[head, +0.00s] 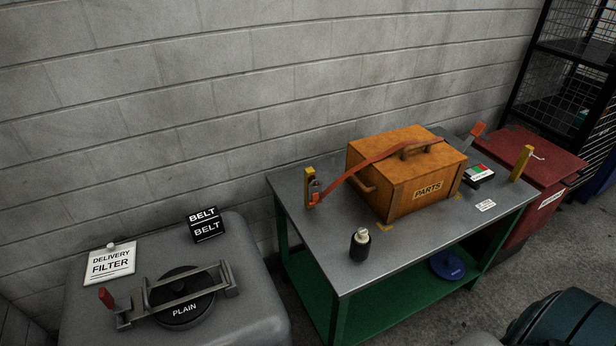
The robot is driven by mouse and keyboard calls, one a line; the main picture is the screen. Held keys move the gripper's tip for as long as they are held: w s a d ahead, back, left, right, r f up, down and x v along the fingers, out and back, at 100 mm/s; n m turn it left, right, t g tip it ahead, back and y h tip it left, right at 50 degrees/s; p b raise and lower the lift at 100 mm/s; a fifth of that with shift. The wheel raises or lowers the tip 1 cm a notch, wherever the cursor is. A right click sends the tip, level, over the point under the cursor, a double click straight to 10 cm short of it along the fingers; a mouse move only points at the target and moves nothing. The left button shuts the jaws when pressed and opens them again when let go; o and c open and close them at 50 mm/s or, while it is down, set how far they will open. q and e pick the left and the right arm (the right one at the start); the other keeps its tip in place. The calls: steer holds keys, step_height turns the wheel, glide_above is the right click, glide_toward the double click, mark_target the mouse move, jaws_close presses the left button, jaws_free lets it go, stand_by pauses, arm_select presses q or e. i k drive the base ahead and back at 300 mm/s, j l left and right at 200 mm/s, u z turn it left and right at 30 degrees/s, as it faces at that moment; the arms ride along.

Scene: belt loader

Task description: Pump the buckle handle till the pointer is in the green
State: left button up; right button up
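An orange wooden PARTS box (400,180) stands on a grey-topped table (300,225). A red-orange strap (372,168) runs over it from a yellow post (308,180) at left towards the right side. A grey lever with a red grip (477,133), apparently the buckle handle, sticks up at a slant behind the box's right end. Its base is hidden by the box. A small dark gauge (479,174) with red, white and green on its face lies right of the box. Its pointer is too small to read. Neither of my grippers is in view.
A dark bottle-like object (360,244) stands near the front edge. A red cabinet (535,155) is close behind right. A grey housing (250,310) with a PLAIN disc (183,310) is at left.

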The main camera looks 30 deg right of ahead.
mark_target(479, 129)
steer(key=z, duration=1.95)
steer(key=i+l+u, duration=0.2)
steer(key=u, duration=0.25)
steer(key=i+l+u, duration=0.3)
steer(key=u, duration=0.2)
steer(key=i+l, duration=0.2)
steer(key=l, duration=0.2)
steer(key=i+l+u, duration=0.1)
steer(key=l, duration=0.25)
steer(key=i+l, duration=0.25)
steer(key=l, duration=0.15)
steer(key=i+l+u, duration=0.1)
steer(key=l, duration=0.3)
steer(key=i+l, duration=0.2)
steer(key=l, duration=0.2)
